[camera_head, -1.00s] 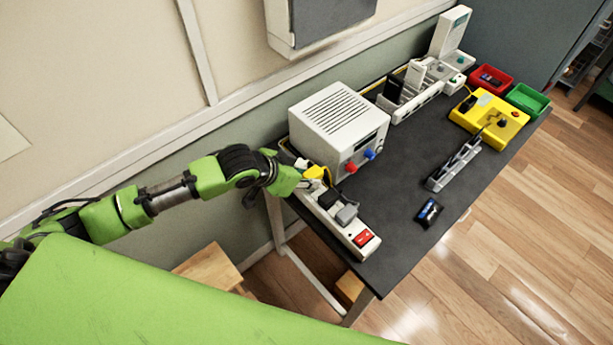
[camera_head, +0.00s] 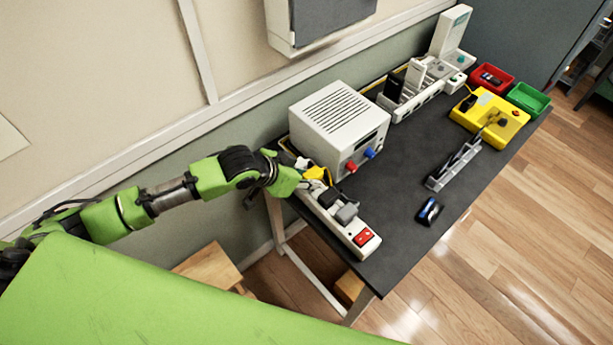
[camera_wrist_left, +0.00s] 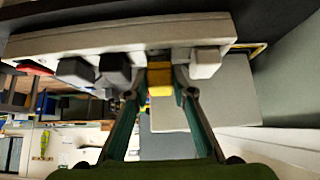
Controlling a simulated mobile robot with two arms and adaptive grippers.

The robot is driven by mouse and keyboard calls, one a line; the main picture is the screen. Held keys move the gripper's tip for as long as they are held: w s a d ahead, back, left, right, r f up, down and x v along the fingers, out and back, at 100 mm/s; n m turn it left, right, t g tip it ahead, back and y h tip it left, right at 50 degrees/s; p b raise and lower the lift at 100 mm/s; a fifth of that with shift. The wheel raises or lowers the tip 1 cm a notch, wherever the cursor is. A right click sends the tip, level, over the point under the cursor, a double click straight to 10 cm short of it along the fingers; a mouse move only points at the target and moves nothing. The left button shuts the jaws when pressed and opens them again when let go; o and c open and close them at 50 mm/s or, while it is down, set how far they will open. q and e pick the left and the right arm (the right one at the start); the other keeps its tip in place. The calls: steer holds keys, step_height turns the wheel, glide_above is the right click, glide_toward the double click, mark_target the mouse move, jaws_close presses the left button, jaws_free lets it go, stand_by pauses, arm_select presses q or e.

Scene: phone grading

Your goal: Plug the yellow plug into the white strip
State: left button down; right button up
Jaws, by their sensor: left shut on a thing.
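The white strip (camera_head: 353,231) lies along the left edge of the dark table, with a red switch at its near end. In the left wrist view, the strip (camera_wrist_left: 120,36) runs across the top. The yellow plug (camera_head: 317,173) is at the strip's far part; it also shows in the left wrist view (camera_wrist_left: 160,79), lined up against the strip's socket side. I cannot tell how deep it sits. My left gripper (camera_head: 307,183) is shut on the yellow plug, its two fingers (camera_wrist_left: 160,92) on either side of it. My right gripper is not in view.
Two dark plugs (camera_wrist_left: 115,69) and a white plug (camera_wrist_left: 205,62) sit in the strip, flanking the yellow one. A white box with knobs (camera_head: 338,125) stands close behind. A small phone (camera_head: 430,211) and a grey rack (camera_head: 455,167) lie rightward, with bare table between.

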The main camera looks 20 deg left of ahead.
mark_target(305, 190)
arm_select(q)
steer(key=shift+f+b, duration=0.3)
steer(key=shift+f, duration=0.6)
steer(key=shift+s+f, duration=0.3)
steer(key=shift+f, duration=0.2)
stand_by(0.4)
steer(key=c, duration=1.7)
jaws_free()
steer(key=shift+f, duration=0.2)
steer(key=shift+w+r+v, duration=0.1)
steer(key=shift+w+v, duration=0.05)
steer(key=shift+v, duration=1.25)
steer(key=shift+w+r+v, duration=0.1)
steer(key=shift+v, duration=1.3)
steer(key=shift+w+r+v, duration=0.15)
steer(key=shift+v, duration=1.2)
